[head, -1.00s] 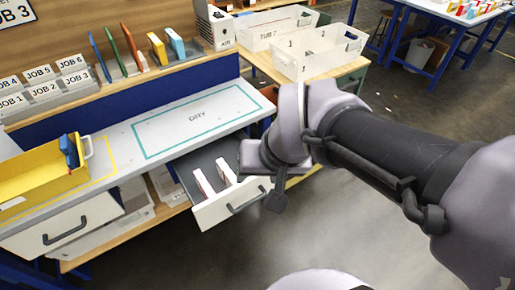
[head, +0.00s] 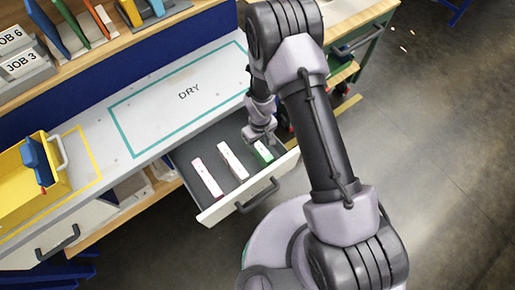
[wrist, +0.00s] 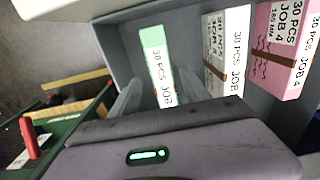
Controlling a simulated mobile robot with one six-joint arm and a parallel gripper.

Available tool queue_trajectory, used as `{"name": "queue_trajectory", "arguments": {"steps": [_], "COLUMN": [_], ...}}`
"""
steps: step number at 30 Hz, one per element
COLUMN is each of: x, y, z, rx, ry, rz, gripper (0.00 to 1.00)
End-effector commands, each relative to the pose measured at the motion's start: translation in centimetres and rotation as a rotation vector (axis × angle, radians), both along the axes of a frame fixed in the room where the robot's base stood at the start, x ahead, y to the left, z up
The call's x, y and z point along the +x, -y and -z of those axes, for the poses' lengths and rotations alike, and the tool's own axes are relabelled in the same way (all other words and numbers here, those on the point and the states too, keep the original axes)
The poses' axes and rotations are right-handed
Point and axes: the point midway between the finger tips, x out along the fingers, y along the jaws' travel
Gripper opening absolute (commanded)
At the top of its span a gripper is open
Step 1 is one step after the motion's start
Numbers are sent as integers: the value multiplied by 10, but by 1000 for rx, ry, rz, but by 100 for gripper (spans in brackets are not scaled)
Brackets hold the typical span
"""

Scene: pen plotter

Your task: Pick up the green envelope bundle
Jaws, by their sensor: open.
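The green envelope bundle (head: 264,153) stands at the right end of the open drawer (head: 222,211). In the wrist view, the green bundle (wrist: 153,42) shows a white "30 PCS JOB" label along its top edge. My gripper (head: 261,138) is open and points down over the green bundle. In the wrist view, its pale fingers lie to the left and right of the bundle's near end, with the bundle between them. I cannot tell whether they touch it. The wrist housing hides the near end of the bundle.
A white bundle (head: 232,161) and a pink bundle (head: 206,178) stand left of the green one in the drawer, with gaps between them. The bench top marked DRY (head: 165,103) is clear. A yellow bin (head: 22,190) stands at the left. A green cart (head: 362,45) is at the right.

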Motion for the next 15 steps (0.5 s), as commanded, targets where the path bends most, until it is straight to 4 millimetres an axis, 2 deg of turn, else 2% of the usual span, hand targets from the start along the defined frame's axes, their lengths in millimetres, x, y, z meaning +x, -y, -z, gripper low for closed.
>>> {"name": "queue_trajectory", "arguments": {"steps": [1, 7, 12, 15], "x": [0, 2, 4, 5], "y": [0, -3, -9, -10], "z": [10, 28, 63, 69], "rx": [0, 1, -1, 1], "ry": [0, 1, -1, 2], "rz": [0, -1, 1, 1], "gripper": [55, 55, 55, 55]}}
